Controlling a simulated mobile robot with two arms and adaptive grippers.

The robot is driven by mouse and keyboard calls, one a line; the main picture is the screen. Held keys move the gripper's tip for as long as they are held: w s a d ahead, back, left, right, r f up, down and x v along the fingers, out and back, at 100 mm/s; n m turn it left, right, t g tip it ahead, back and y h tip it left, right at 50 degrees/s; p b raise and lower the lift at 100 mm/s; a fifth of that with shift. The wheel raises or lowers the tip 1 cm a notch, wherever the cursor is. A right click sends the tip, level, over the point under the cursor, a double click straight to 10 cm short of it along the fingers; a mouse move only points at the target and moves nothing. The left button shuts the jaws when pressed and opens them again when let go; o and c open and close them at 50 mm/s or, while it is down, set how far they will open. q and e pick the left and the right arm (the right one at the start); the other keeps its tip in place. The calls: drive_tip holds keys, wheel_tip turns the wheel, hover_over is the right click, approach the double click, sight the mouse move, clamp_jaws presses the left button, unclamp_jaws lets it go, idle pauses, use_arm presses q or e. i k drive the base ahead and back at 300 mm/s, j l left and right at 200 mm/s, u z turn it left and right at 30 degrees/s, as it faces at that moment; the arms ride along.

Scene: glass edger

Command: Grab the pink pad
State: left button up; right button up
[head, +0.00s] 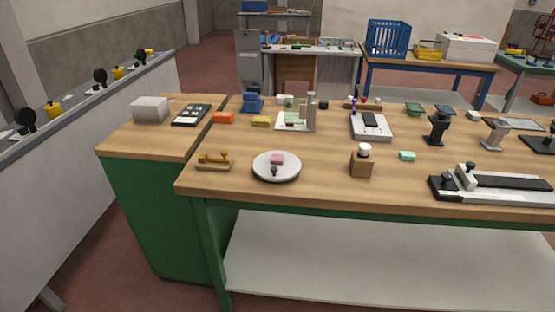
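A small pink pad (277,159) lies on a round light grey plate (262,172) near the front left of the wooden workbench (320,190). A small dark knob (274,171) stands on the plate just in front of the pad. Neither of my grippers is in the head view, so nothing of mine is near the pad here.
A wooden tool with brass parts (213,161) lies left of the plate. A wooden block with a white knob (362,161) and a green pad (407,156) are to its right. Bare bench lies between plate and block. A grey machine (75,110) stands at far left.

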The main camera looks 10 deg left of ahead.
sight(276, 158)
drive_tip(key=l+u, duration=0.4)
drive_tip(key=l, duration=0.2)
drive_tip(key=l+u, duration=0.4)
drive_tip(key=l, duration=0.2)
drive_tip(key=k+l+u, duration=0.15)
drive_tip(key=l+u, duration=0.25)
drive_tip(key=l, duration=0.2)
